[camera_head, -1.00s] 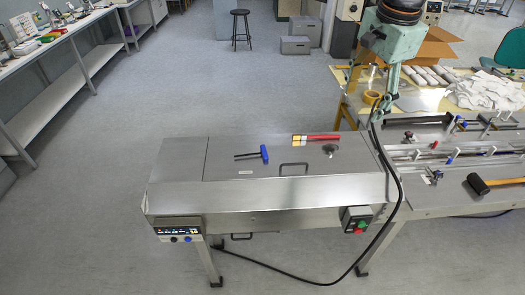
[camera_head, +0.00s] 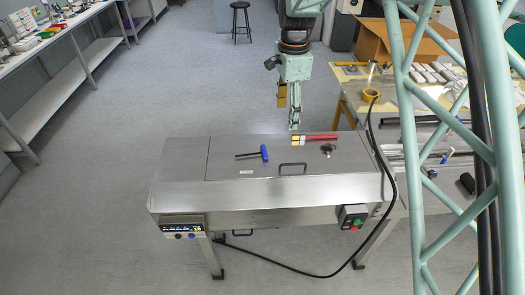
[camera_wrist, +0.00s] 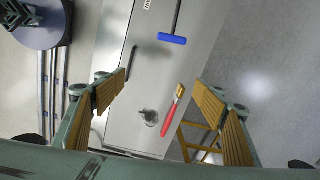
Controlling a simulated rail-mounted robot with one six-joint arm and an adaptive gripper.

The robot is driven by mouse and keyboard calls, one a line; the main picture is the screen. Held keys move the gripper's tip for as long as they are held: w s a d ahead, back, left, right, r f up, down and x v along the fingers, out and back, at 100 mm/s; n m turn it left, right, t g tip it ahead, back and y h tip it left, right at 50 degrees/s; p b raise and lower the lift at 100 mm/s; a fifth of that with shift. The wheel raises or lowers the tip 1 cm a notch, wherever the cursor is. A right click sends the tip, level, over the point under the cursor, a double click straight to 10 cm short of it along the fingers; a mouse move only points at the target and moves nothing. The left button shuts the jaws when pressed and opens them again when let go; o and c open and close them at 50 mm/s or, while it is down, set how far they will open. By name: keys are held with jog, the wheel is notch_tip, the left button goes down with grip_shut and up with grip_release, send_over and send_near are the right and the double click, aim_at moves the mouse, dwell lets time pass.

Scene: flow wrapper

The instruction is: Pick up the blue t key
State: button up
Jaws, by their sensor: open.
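The blue t key (camera_head: 264,153) lies flat on the steel top of the machine (camera_head: 180,170) in the head view, its blue handle to the right and its dark shaft pointing left. In the wrist view the blue t key (camera_wrist: 172,39) is near the top, with its shaft running up out of the frame. My gripper (camera_head: 293,122) hangs beyond the machine's far edge, to the right of and behind the key, touching nothing. In the wrist view my gripper (camera_wrist: 165,100) has its two yellow-padded fingers wide apart and empty.
A red-handled brush (camera_head: 320,137) and a small dark knob-like part (camera_head: 327,149) lie right of the key. A black handle (camera_head: 292,165) stands on the lid in front. A black cable (camera_head: 372,130) loops over the right end. A cluttered wooden table (camera_head: 350,76) stands behind right.

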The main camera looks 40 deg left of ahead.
jog(key=p, duration=0.2)
send_over(262, 151)
notch_tip(262, 151, down, 5)
jog(key=shift+w+d+f+m, duration=0.1)
jog(key=shift+d+f+m, duration=0.05)
jog(key=shift+m, duration=0.25)
jog(key=shift+f, duration=0.1)
jog(key=shift+f, duration=4.2)
jog(key=shift+f, duration=0.1)
jog(key=shift+f, duration=2.5)
jog(key=shift+c, duration=0.6)
jog(key=c, duration=0.8)
